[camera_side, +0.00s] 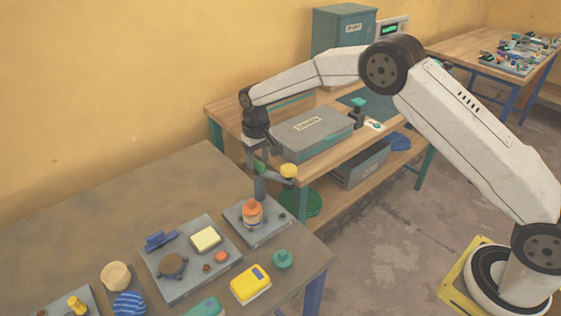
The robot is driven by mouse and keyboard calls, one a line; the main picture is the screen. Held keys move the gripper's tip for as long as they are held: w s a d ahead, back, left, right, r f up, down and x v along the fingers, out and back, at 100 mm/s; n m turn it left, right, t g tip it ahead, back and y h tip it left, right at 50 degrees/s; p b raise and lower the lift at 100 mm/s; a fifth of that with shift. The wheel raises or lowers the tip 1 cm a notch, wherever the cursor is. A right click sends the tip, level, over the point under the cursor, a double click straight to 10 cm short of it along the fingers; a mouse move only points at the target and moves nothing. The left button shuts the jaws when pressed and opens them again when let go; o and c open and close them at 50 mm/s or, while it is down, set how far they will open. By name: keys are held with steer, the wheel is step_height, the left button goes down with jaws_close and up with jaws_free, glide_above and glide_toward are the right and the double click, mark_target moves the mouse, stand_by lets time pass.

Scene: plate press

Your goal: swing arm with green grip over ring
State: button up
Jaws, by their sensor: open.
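The swing arm (275,177) is a grey bar on an upright grey post, with a yellow knob at its right end. Its green grip (260,168) shows at the fingertips of my gripper (256,163). My gripper points down and is open at the grip; whether the fingers touch it cannot be told. An orange, round stack (252,213), which looks like the ring, stands on a grey base plate (272,233) in front of the post. The yellow knob hangs to the right of the orange stack, not above it. The post's foot is partly hidden.
Left of the base plate is a grey board (185,284) with several parts. A yellow box (250,284), a teal knob (282,259), a beige cup (116,275) and a blue striped item (129,303) stand nearby. Behind is a wooden bench with a grey case (313,132). The table's back left is clear.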

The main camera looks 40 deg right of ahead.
steer(key=shift+f, duration=0.7)
jaws_close()
steer(key=shift+a, duration=0.1)
stand_by(1.0)
